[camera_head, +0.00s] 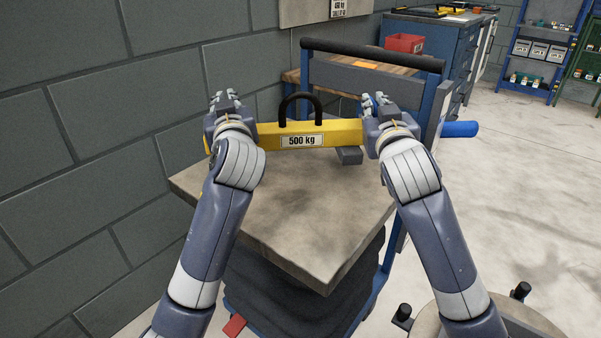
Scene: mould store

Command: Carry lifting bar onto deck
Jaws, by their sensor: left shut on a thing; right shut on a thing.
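The yellow lifting bar (341,131) carries a "500 kg" plate and a black loop handle (301,96). It is level, over the back part of the grey deck (290,212). My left gripper (226,104) is shut on its left end and my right gripper (378,108) on its right end. The wrists hide both ends and most of the fingers. A small grey block (349,155) shows on the deck under the bar's right half. I cannot tell whether the bar is touching the block or the deck.
A dark push handle (372,54) on a blue frame stands behind the deck. A block wall (100,150) runs close on the left. A blue cabinet with a red bin (404,43) stands behind. A blue roll (459,129) sticks out right. Open floor (530,200) lies right.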

